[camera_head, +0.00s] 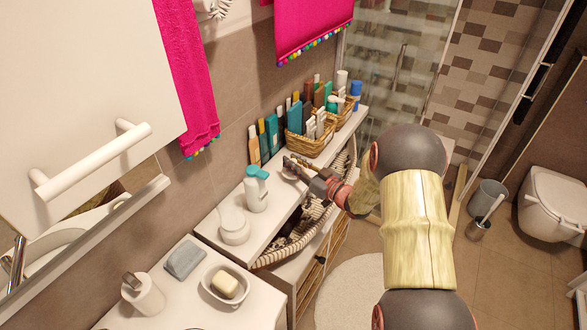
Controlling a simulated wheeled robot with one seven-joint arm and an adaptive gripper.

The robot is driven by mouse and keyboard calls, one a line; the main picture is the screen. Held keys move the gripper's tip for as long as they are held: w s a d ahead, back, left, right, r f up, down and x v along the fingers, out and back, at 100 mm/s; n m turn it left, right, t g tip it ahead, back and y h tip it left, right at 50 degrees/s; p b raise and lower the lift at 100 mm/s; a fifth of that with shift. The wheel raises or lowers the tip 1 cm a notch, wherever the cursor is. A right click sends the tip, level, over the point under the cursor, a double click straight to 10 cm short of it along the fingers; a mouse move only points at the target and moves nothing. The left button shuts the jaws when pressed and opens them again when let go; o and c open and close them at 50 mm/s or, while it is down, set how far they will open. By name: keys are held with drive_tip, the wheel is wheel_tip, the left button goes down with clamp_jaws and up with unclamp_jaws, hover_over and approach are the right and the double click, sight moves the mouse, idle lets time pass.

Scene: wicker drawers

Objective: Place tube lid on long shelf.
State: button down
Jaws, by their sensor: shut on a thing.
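The long shelf (280,200) is the narrow white top along the tiled wall, running from the lower left up to the glass shower. My gripper (292,164) is over the middle of this shelf, between the teal-capped bottle and the wicker baskets. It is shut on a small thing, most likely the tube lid. The lid is too small and too covered by the fingers to make out. I cannot tell whether the fingers or the lid touch the shelf surface.
A teal-capped white bottle (256,190) and a rounded white container (233,225) stand left of my gripper. A wicker basket (311,146) and several bottles stand behind it. A striped basket (280,253) lies below. The shelf front near my gripper is bare.

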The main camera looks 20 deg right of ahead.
drive_tip(key=shift+f, duration=0.55)
drive_tip(key=shift+f, duration=0.15)
drive_tip(key=c, duration=1.7)
unclamp_jaws()
drive_tip(key=shift+o, duration=0.2)
